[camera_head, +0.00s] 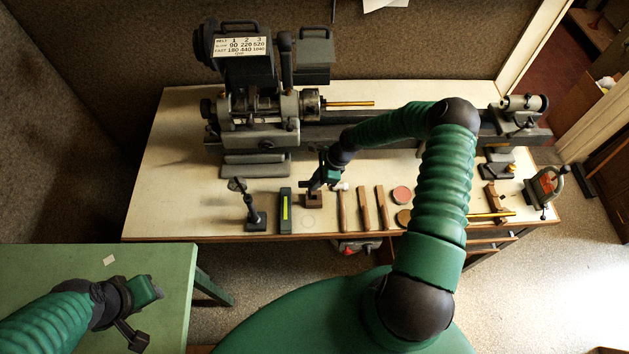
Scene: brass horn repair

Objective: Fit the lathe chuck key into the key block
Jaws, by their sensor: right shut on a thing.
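A small brown wooden block, which I take for the key block (314,200), stands near the front edge of the cream bench. My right gripper (319,183) is directly above it, pointing down, and is shut on a dark, thin thing, probably the lathe chuck key. The key is mostly hidden by the gripper and too small to make out. I cannot tell whether its tip is inside the block or just above it. My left gripper (146,314) is at the lower left over the green table, far from the block. Its finger opening is not clear.
The lathe (262,120) stands behind, with a brass rod (350,104) in its chuck. A dark stand (254,218) and a green-and-yellow level (286,210) are left of the block.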

